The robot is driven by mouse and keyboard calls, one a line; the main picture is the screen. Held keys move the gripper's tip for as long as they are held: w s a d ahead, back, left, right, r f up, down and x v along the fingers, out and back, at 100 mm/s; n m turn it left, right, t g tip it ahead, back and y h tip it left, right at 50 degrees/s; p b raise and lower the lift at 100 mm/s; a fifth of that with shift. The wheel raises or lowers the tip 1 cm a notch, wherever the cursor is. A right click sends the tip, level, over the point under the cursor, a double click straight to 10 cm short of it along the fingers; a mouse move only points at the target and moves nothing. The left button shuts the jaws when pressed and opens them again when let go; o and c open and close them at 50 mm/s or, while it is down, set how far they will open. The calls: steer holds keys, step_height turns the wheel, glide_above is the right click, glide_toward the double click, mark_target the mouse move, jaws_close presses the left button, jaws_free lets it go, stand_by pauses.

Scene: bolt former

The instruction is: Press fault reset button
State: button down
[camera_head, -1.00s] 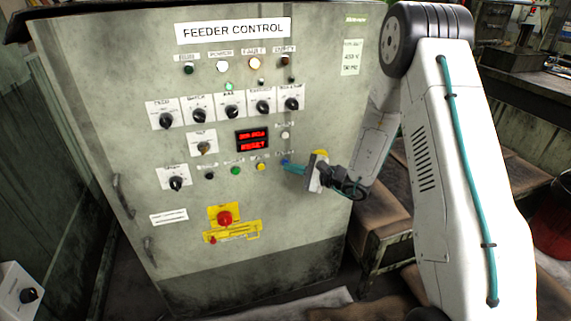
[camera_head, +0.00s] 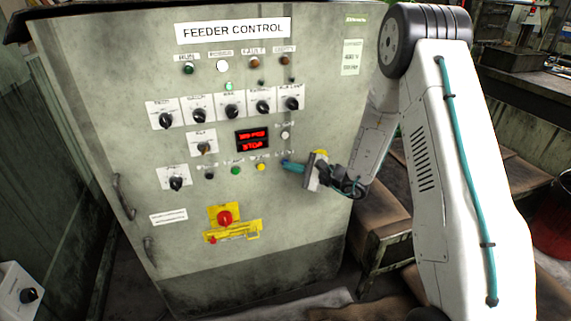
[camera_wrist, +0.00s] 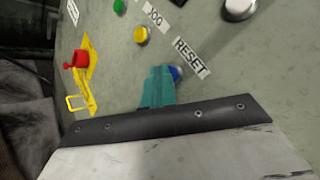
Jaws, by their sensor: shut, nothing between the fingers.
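The blue reset button (camera_wrist: 175,73) is beside the "RESET" label (camera_wrist: 190,57) in the wrist view, partly hidden behind my fingertips. My gripper (camera_wrist: 159,86) has teal fingers, shut and empty, with their tips at the button. The picture does not settle whether they touch it. In the head view my gripper (camera_head: 289,166) is at the right of the lower button row, against the panel. The fault lamp (camera_head: 253,62) on the Feeder Control cabinet (camera_head: 120,70) is dark. The red display (camera_head: 252,139) has a lower line that looks like "STOP".
A yellow button (camera_head: 261,167) and a green button (camera_head: 235,170) sit left of my gripper. A red emergency stop (camera_head: 225,218) on a yellow plate is lower left. A white button (camera_head: 285,135) is just above my gripper. A bench stands right of the cabinet.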

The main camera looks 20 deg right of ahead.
steer(key=shift+s, duration=0.75)
steer(key=shift+s, duration=0.1)
steer(key=s, duration=0.4)
steer(key=shift+s, duration=0.4)
stand_by(0.4)
